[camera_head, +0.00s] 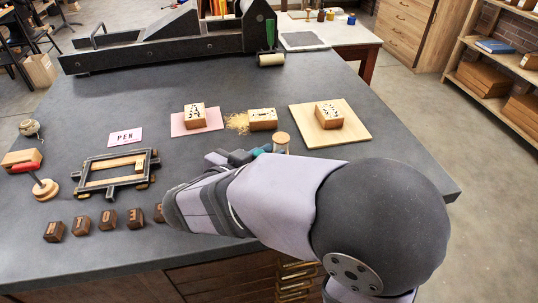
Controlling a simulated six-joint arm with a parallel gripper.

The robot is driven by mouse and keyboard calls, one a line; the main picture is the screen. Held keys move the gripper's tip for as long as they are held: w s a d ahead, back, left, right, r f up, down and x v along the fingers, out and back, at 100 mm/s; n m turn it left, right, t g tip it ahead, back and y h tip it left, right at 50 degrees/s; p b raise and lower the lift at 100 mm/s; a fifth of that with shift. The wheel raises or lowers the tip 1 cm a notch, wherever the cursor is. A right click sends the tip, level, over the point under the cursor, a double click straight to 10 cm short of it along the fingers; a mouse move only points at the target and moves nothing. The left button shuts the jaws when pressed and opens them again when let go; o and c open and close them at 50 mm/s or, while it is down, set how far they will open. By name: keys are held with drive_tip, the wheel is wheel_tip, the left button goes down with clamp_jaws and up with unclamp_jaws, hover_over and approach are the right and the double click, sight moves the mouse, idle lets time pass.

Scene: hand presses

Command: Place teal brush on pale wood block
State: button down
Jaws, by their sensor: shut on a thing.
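My gripper (258,154) is low over the middle of the table, largely hidden behind my own forearm. A bit of teal (260,150) shows at its jaws; this is the visible part of the teal brush, and the rest of it is hidden. The jaws are shut on it. A flat, square pale wood block (356,131) lies to the right of the gripper, apart from it. A small brown block with a white, black-marked top (329,115) sits on it. The pale wood is bare around that small block.
Similar marked blocks stand on a pink sheet (178,128) and by straw-like shavings (237,122). A round-topped wooden piece (281,139) stands just right of the gripper. A dark frame (116,173), letter blocks (108,220) and a stamp (44,188) are left. A black press (170,45) is behind.

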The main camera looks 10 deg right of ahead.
drive_tip(key=shift+f, duration=0.3)
drive_tip(key=shift+f+b, duration=0.2)
drive_tip(key=shift+b, duration=0.15)
drive_tip(key=c, duration=1.6)
unclamp_jaws()
drive_tip(key=shift+r+p, duration=0.2)
drive_tip(key=shift+p, duration=0.1)
drive_tip(key=shift+r, duration=0.15)
drive_tip(key=shift+b+v, duration=1.2)
drive_tip(key=shift+v, duration=4.75)
drive_tip(key=shift+s, duration=0.1)
